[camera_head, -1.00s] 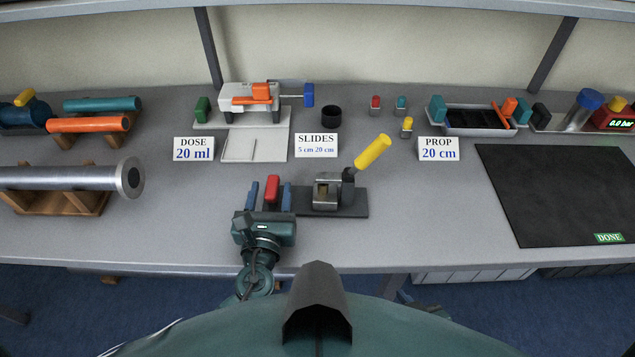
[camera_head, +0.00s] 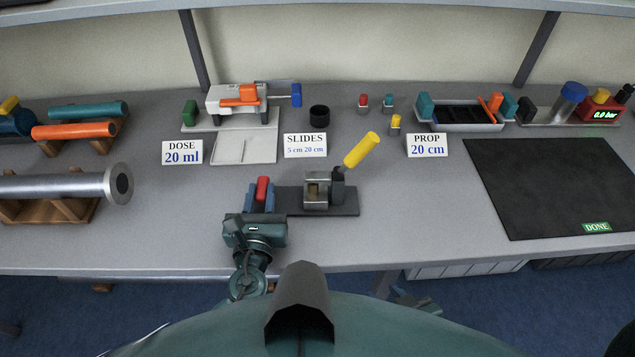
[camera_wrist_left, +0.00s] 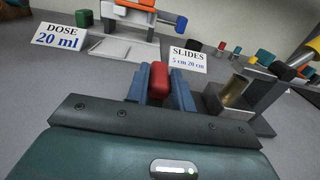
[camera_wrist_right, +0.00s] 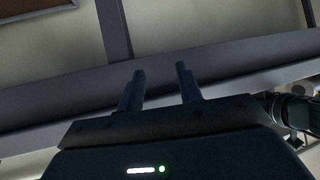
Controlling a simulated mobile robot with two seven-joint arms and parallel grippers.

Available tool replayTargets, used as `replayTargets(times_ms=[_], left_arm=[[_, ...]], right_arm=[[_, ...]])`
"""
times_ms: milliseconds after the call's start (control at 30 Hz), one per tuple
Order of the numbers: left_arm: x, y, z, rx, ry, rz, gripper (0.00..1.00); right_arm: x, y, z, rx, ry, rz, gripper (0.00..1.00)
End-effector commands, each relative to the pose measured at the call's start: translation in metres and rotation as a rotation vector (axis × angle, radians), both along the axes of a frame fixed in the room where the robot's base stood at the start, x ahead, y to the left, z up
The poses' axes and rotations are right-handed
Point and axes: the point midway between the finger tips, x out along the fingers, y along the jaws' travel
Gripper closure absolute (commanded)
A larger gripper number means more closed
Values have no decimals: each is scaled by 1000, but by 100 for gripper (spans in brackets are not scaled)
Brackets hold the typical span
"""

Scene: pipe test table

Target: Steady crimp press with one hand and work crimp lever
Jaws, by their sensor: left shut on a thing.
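The crimp press (camera_head: 316,190) is a grey metal block on a dark base plate (camera_head: 345,208) near the table's front, right of my left gripper. Its yellow crimp lever (camera_head: 362,150) slants up to the right. My left gripper (camera_head: 261,197) is shut on a red block (camera_head: 262,187) at the left end of the base plate. The left wrist view shows the red block (camera_wrist_left: 159,80) between the blue fingers, with the press (camera_wrist_left: 240,92) to the right. My right gripper (camera_wrist_right: 160,75) is open and empty, away from the lever. Whether the red block joins the press is hidden.
A black mat (camera_head: 550,185) lies at right, a metal cylinder on a wooden rack (camera_head: 60,187) at left. Table between press and mat is clear.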

Motion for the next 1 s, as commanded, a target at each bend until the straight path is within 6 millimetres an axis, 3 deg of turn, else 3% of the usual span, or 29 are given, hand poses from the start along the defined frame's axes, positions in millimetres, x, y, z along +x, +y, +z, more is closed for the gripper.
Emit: replayTargets(times_ms=[267,400,567,667,800,900,1000], left_arm=[[0,0,0,1,-1,1,100],[0,0,0,1,-1,1,100],[0,0,0,1,-1,1,100],[0,0,0,1,-1,1,100],[0,0,0,1,-1,1,100],[0,0,0,1,-1,1,100],[0,0,0,1,-1,1,100]], right_arm=[[-6,31,-31,129,277,121,56],[-26,51,-46,208,545,265,56],[-60,56,-42,259,861,458,56],[-68,40,-21,263,1040,569,56],[-16,-6,44,163,1077,551,56],[11,-37,91,80,1085,515,56],[46,-46,120,25,1016,503,56]])
